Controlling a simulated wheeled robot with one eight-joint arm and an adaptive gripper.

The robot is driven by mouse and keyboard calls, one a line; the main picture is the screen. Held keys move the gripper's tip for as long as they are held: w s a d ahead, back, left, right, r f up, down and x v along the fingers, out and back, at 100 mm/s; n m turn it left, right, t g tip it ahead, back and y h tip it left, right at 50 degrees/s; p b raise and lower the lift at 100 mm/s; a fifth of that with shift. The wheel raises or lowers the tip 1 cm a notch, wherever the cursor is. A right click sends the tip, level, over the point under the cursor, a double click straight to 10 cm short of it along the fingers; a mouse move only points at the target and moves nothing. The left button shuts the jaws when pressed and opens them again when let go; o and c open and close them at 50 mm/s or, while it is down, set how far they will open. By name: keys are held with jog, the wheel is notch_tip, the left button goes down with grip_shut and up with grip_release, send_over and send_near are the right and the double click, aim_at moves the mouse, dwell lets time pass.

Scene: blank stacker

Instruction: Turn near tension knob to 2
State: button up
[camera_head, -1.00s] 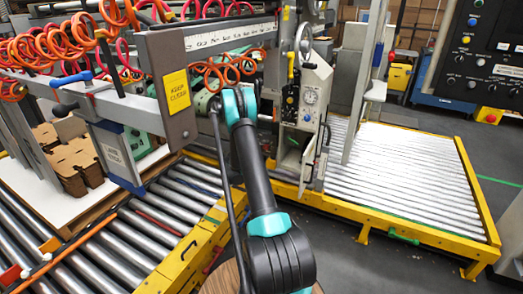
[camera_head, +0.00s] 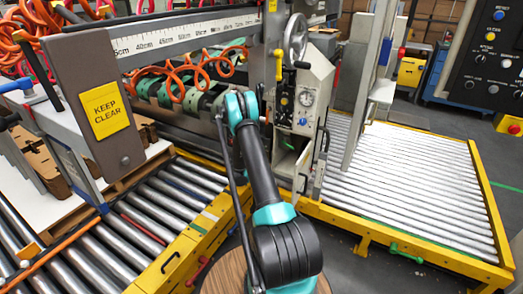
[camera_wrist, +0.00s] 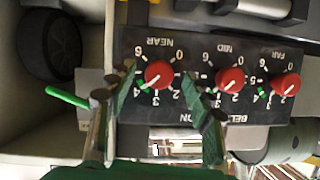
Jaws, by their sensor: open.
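The near tension knob (camera_wrist: 159,75) is red with a white pointer line. It sits on a black dial panel (camera_wrist: 210,52) that appears upside down in the wrist view. Its pointer slants to the lower left of the picture, towards a green mark; the dial's 2 is at lower right. My gripper (camera_wrist: 157,84) is open, its green fingers with dark tips on either side of this knob. I cannot tell whether they touch it. In the head view my arm reaches to the machine; gripper and knob cannot be made out there.
The mid knob (camera_wrist: 230,78) is close beside the right finger, and the far knob (camera_wrist: 286,88) is beyond it. A bright green rod (camera_wrist: 67,97) is left of the fingers. In the head view, a gauge box (camera_head: 305,100) and handwheel (camera_head: 295,37) stand right of my arm.

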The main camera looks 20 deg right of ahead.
jog(key=shift+w+d+f, duration=0.15)
jog(key=shift+w+d, duration=0.1)
jog(key=shift+d, duration=0.1)
jog(key=c, duration=1.1)
jog(key=shift+c, duration=0.2)
jog(key=shift+w+a+f+n+g+h, duration=0.1)
jog(key=shift+n+g+h, duration=0.7)
jog(key=shift+n, duration=0.9)
jog(key=shift+w+a+n+g+h, duration=0.1)
jog(key=shift+n+g+h, duration=0.7)
jog(key=shift+n, duration=0.9)
jog(key=shift+a+f+n+g+h, duration=0.1)
jog(key=shift+n+g+h, duration=0.4)
jog(key=shift+n+h, duration=0.85)
jog(key=shift+n+y, duration=0.35)
jog(key=shift+n, duration=0.2)
